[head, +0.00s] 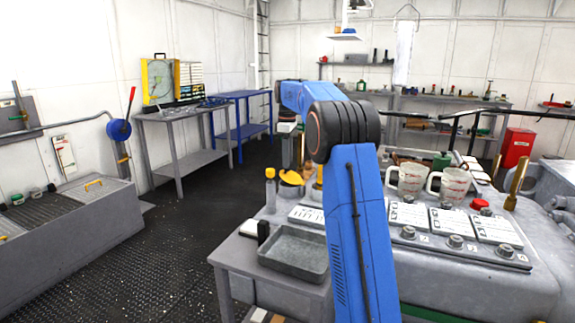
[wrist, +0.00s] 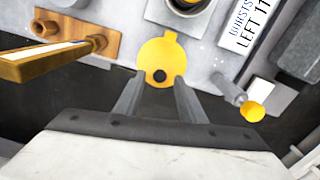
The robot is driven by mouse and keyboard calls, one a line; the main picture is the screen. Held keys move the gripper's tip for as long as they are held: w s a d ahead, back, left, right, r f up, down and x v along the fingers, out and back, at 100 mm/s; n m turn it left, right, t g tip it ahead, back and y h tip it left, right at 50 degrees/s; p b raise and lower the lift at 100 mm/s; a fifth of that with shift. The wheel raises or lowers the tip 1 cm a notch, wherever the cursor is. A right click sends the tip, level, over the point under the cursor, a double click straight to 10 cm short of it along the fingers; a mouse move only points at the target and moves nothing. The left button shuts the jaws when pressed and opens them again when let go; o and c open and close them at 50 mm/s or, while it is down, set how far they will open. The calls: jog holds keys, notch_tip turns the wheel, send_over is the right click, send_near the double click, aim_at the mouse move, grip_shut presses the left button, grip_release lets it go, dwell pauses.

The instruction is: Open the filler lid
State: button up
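The round yellow lid (wrist: 163,55), with a small tab and a dark round spot, lies on the grey machine top in the wrist view. I take it to be the filler lid; a yellow disc (head: 291,178) shows at the machine's left end in the head view. My gripper (wrist: 160,80) is open, its two grey fingers spread with their tips at the lid's near edge, one on each side of the dark spot. Nothing is held between them. I cannot tell whether the tips touch the lid.
A brass lever (wrist: 55,60) stands left of the lid, a yellow-capped post (wrist: 252,112) to its right. A white label plate (wrist: 244,25) is close by. A grey tray (head: 293,252) sits at the machine's near left. Measuring jugs (head: 411,180) stand further right. Floor at left is clear.

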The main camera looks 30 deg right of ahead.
aim_at(294, 175)
jog(key=shift+f, duration=1.25)
jog(key=shift+c, duration=0.3)
grip_shut()
